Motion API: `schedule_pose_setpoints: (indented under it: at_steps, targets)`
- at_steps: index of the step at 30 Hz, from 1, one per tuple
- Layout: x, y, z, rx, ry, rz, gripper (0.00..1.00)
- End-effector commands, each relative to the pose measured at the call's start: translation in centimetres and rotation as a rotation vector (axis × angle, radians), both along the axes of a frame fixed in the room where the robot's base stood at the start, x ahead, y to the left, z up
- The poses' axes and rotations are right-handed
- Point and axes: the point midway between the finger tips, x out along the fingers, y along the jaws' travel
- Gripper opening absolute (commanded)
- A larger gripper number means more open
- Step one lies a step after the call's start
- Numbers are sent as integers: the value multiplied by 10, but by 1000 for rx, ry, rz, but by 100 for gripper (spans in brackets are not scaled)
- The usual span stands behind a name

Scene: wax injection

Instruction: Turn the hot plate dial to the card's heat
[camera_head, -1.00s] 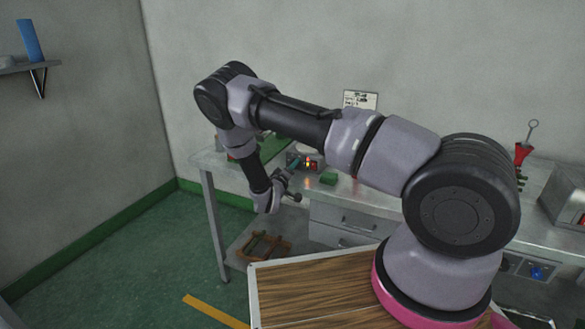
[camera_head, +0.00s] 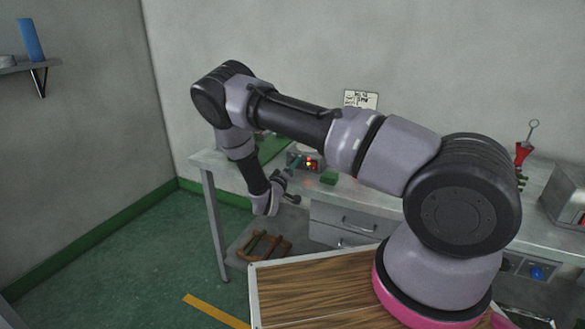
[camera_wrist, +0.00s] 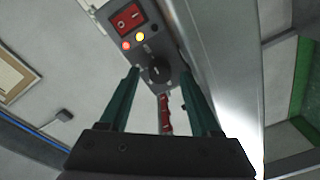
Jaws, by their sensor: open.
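The hot plate's grey control panel (camera_head: 293,158) sits near the bench's front edge in the head view, with glowing lights on it. In the wrist view the panel (camera_wrist: 117,11) has a red switch (camera_wrist: 128,17), a red lamp, a yellow lamp and a black round dial (camera_wrist: 158,72). My gripper (camera_wrist: 160,75) is open. Its two teal fingers stand apart, one on each side of the dial in the picture; I cannot tell whether they touch it. A white card (camera_head: 360,99) is on the wall behind the bench; its writing is too small to read.
A red object (camera_wrist: 165,113) shows between my fingers beyond the dial. A green block (camera_head: 328,178) is right of the panel. A green mat (camera_head: 273,148) lies on the bench, partly behind my arm. Drawers (camera_head: 345,217) are below the bench top.

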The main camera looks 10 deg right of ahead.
Motion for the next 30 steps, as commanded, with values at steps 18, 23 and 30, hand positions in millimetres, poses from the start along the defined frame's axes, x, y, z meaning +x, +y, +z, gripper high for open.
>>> schedule_pose_setpoints:
  at_steps: [18, 23, 30]
  targets:
    - [-81, 51, 0, 0, 2, 3, 68]
    - [-82, 51, 0, 1, 1, 2, 68]
    - [-81, 47, 8, 5, 2, -24, 68]
